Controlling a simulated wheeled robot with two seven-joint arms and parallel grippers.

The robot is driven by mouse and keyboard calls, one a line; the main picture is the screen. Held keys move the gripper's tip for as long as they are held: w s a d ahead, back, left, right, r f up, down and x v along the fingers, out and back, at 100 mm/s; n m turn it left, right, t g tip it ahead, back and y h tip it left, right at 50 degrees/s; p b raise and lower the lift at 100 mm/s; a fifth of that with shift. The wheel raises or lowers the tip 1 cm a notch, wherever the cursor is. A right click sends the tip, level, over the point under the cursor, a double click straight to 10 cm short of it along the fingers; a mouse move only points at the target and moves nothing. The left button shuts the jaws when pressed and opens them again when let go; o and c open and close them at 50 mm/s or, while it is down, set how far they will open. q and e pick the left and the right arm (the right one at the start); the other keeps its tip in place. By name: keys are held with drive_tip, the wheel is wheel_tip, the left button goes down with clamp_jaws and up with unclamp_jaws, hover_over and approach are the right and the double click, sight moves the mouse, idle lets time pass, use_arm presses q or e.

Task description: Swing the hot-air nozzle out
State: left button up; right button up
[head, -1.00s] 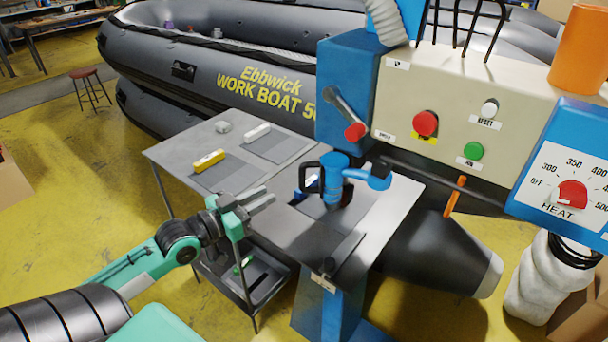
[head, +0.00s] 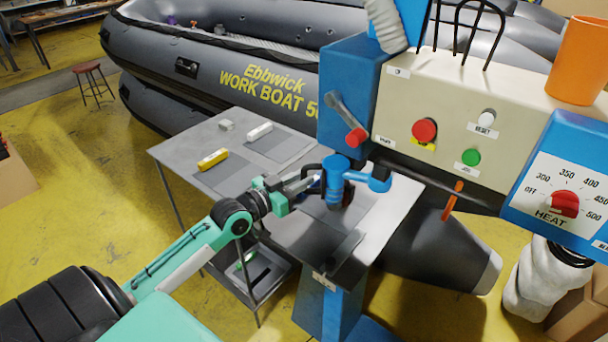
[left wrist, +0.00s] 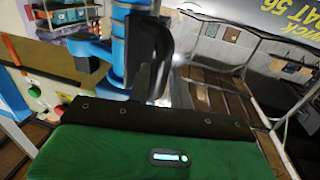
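The blue hot-air nozzle (head: 336,176) hangs from the machine over the front of the grey table, with a blue arm reaching right. Its black looped handle (head: 308,170) is on its left side. In the left wrist view the nozzle (left wrist: 118,45) stands upright close ahead, with the dark handle (left wrist: 150,60) beside it. My left gripper (head: 300,186) is at the handle, just left of the nozzle. Its fingertips are partly lost against the handle, so I cannot tell whether they touch or grip it. My right gripper is in no view.
The grey table (head: 185,150) holds a yellow block (head: 213,159), a white block (head: 259,131) and dark sheets. A control box (head: 450,110) with red, green and white buttons and a heat dial (head: 565,203) stands at right. A grey inflatable boat (head: 230,65) lies behind.

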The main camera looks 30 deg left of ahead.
use_arm(q)
drive_tip(key=shift+w+d, duration=0.2)
drive_tip(key=shift+w, duration=0.45)
clamp_jaws()
drive_tip(key=shift+d, duration=0.1)
